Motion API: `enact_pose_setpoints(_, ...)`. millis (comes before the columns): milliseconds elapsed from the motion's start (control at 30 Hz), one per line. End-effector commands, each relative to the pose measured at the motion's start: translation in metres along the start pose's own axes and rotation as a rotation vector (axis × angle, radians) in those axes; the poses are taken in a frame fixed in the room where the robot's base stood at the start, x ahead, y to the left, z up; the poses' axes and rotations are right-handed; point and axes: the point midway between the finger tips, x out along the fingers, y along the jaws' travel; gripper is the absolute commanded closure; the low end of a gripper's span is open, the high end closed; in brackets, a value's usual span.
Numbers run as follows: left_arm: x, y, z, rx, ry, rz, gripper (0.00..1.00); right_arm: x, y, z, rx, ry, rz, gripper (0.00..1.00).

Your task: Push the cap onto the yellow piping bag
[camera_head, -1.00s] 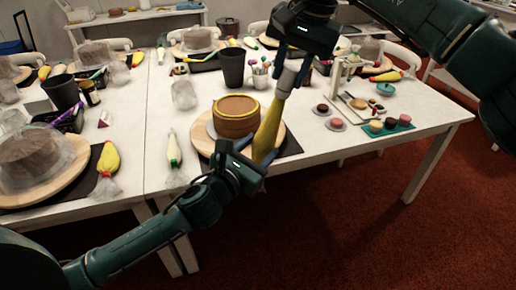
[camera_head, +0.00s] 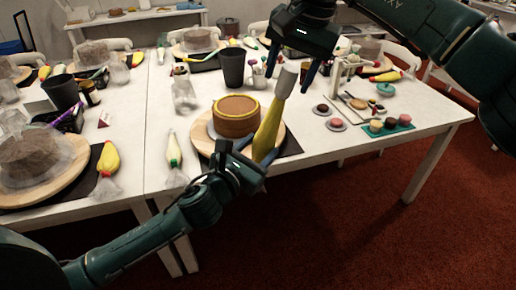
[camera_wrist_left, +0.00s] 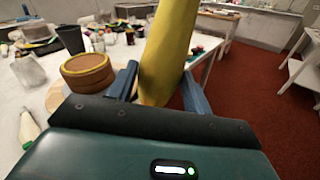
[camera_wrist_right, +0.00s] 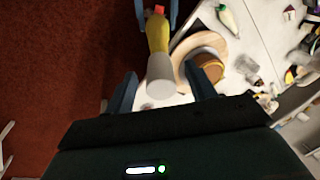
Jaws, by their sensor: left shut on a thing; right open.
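My left gripper (camera_head: 247,160) is shut on the yellow piping bag (camera_head: 267,131) and holds it tilted, top leaning right, in front of the cake. The bag also fills the middle of the left wrist view (camera_wrist_left: 167,50). A whitish-grey cap (camera_head: 286,82) sits at the bag's upper end; how far it is on, I cannot tell. In the right wrist view the cap (camera_wrist_right: 161,86) points toward the camera between the fingers. My right gripper (camera_head: 295,70) is open above, its fingers on either side of the cap and apart from it.
A brown cake with a yellow ring (camera_head: 236,116) stands on a round wooden turntable (camera_head: 203,143) behind the bag. A dark cup (camera_head: 232,68) stands behind it. Another piping bag (camera_head: 173,150) lies to the left. Small cakes on a teal tray (camera_head: 391,128) are to the right.

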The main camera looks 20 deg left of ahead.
Motion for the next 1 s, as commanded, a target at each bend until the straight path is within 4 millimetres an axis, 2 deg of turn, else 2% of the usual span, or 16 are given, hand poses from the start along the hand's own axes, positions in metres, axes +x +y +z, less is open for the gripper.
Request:
enact_pose_setpoints(267, 0.0, 0.0, 0.001, 0.0, -0.003, 0.0, 0.63, -0.007, 0.0, 0.0, 0.0, 0.002, 0.0, 0.45)
enact_pose_setpoints(367, 0.0, 0.0, 0.001, 0.0, -0.003, 0.0, 0.63, -0.021, -0.001, -0.001, 0.0, 0.004, -0.001, 0.45)
enact_pose_setpoints(700, 0.0, 0.0, 0.001, 0.0, -0.002, 0.0, 0.63, -0.091, -0.001, 0.0, 0.001, 0.003, -0.001, 0.45)
enact_pose_setpoints(833, 0.0, 0.0, 0.001, 0.0, -0.002, 0.0, 0.63, -0.109, -0.001, 0.0, 0.001, 0.002, 0.0, 0.45)
enact_pose_setpoints(1000, 0.0, 0.0, 0.001, 0.0, -0.002, 0.0, 0.63, -0.12, 0.0, 0.0, -0.001, 0.0, 0.0, 0.45)
